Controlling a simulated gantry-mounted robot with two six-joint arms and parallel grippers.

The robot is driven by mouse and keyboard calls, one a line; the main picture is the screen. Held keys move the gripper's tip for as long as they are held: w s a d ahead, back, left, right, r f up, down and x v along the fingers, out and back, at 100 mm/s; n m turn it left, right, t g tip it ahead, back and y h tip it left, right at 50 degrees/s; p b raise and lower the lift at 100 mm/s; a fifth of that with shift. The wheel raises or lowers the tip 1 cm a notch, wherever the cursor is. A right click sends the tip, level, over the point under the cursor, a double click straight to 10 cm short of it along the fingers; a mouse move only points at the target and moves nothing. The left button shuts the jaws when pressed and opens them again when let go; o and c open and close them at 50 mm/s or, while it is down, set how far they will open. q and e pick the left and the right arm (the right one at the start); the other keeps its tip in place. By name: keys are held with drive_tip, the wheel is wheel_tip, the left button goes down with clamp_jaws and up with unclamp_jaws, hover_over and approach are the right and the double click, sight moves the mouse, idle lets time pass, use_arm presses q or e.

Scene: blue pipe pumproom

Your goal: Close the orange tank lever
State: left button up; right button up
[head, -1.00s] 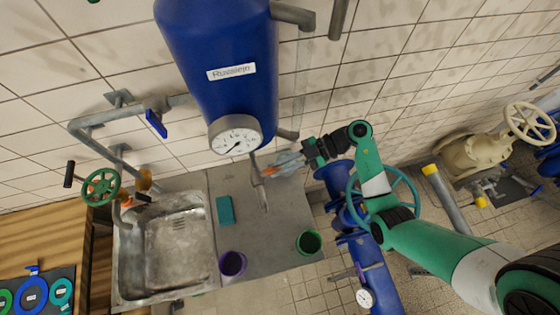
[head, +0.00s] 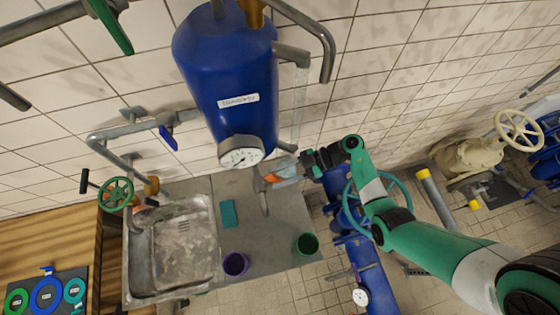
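The orange tank lever (head: 271,178) shows as a small orange piece below the blue tank (head: 225,80), beside a grey outlet pipe (head: 263,198) that points down over the grey counter. My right gripper (head: 282,172) comes in from the right, with its fingers at the orange piece. The fingers overlap the lever in this view, so I cannot tell whether they touch or grip it, nor how far apart they are. My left gripper is not in view.
A round gauge (head: 241,152) sits on the tank's lower end. Blue pipework with a teal handwheel (head: 347,205) stands under my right arm. A sink (head: 180,245), a purple cup (head: 235,264) and a green cup (head: 307,244) are below.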

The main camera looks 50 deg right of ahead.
drive_tip(key=shift+d, duration=0.1)
drive_tip(key=v, duration=1.1)
drive_tip(key=shift+d+r+b, duration=0.2)
drive_tip(key=shift+b, duration=0.1)
drive_tip(key=shift+s, duration=0.1)
